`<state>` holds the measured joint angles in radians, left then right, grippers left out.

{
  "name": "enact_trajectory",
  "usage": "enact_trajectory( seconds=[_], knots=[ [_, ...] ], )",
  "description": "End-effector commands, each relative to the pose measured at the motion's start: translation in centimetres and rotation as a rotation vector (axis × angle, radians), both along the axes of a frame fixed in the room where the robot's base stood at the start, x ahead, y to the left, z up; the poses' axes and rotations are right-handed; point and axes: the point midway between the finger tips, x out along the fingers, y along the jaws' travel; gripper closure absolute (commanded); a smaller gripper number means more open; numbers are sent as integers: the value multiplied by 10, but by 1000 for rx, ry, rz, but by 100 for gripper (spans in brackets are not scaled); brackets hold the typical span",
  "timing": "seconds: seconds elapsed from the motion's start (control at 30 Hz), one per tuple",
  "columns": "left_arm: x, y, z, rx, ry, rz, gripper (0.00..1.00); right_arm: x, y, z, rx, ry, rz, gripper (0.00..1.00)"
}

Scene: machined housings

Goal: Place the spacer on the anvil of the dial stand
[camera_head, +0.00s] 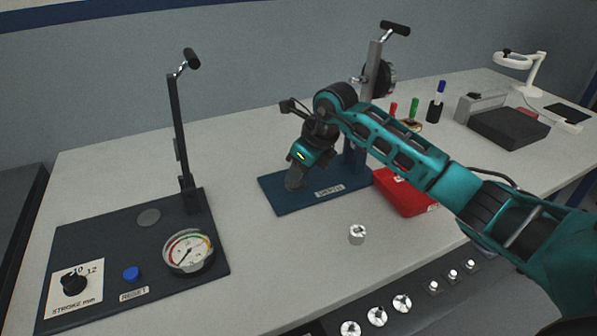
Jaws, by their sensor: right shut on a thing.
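A blue stand (284,201) with a labelled base, an upright column and a black-gripped lever stands mid-table. A round dark part (382,78), perhaps its dial, is near the column top. My right gripper (292,184) points down over the left part of the blue base, its fingers closed. What it holds, and whether it touches the base, I cannot make out. The anvil is not clearly visible. A small silver cylinder (357,234) with a marked top stands on the table in front of the blue base; I cannot tell if it is a spacer. My left gripper is out of view.
A dark panel (105,245) with lever, gauge (188,252), blue button and knob lies at left. A red tray (408,200) sits right of the blue base, partly under my right arm. Markers, a dark box (508,128) and a white lamp (525,65) are farther back. Knobs line the front.

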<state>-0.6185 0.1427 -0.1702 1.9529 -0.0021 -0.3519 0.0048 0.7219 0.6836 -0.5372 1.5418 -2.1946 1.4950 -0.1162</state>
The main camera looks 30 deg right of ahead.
Motion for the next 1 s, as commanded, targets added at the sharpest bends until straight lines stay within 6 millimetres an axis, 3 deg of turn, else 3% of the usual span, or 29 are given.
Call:
enact_trajectory(
  seconds=[0.33,0.37,0.6,0.87,1.0],
  knots=[
    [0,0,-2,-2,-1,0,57,0,0,-4,-1,-2,1,99],
    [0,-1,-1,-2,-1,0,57,0,0,-2,-1,-2,1,67],
    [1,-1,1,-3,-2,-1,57,0,0,-2,0,-1,1,44],
    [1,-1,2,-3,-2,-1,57,0,0,0,0,-1,1,44],
    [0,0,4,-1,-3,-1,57,-2,-2,12,0,-5,1,44]
  ],
)
